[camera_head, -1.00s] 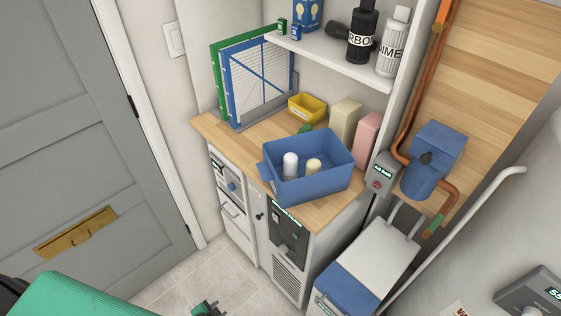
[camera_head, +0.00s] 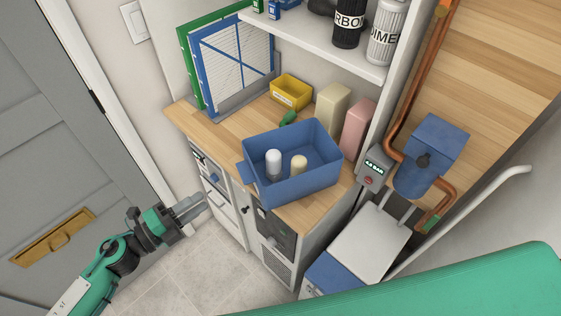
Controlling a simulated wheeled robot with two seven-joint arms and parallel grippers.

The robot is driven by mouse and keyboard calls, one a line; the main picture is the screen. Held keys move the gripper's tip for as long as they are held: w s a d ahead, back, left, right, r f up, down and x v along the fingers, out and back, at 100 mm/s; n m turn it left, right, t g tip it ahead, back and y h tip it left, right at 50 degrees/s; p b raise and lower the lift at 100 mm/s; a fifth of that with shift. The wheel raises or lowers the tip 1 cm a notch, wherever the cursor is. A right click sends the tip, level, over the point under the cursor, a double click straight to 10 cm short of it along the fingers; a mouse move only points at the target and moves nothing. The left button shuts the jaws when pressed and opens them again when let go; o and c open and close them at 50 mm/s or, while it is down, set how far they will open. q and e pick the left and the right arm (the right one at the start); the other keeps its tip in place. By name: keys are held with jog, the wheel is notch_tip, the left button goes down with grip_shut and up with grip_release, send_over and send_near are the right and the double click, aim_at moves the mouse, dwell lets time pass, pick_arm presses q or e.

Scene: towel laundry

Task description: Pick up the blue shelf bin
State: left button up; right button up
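The blue shelf bin (camera_head: 295,186) stands on the wooden counter (camera_head: 220,139), near its front edge. It is open at the top and holds a white cylinder and a cream cylinder. My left gripper (camera_head: 198,207) is at the lower left, in front of the cabinet and left of the bin, apart from it. Its grey fingers point right, towards the cabinet. They look close together, but the angle hides whether there is a gap. No object shows in them. My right gripper is not in view.
Behind the bin are a yellow bin (camera_head: 291,92), a green object (camera_head: 288,118), and cream (camera_head: 332,109) and pink (camera_head: 357,130) blocks. Framed filters (camera_head: 236,63) stand at left. A shelf (camera_head: 325,48) overhangs the back. A grey box (camera_head: 375,168) and blue pump (camera_head: 431,158) stand at right.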

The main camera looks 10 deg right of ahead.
pick_arm(q)
jog(key=p+x, duration=0.5)
jog(key=x, duration=0.8)
jog(key=shift+r, duration=0.25)
jog(key=shift+s, duration=0.15)
grip_shut()
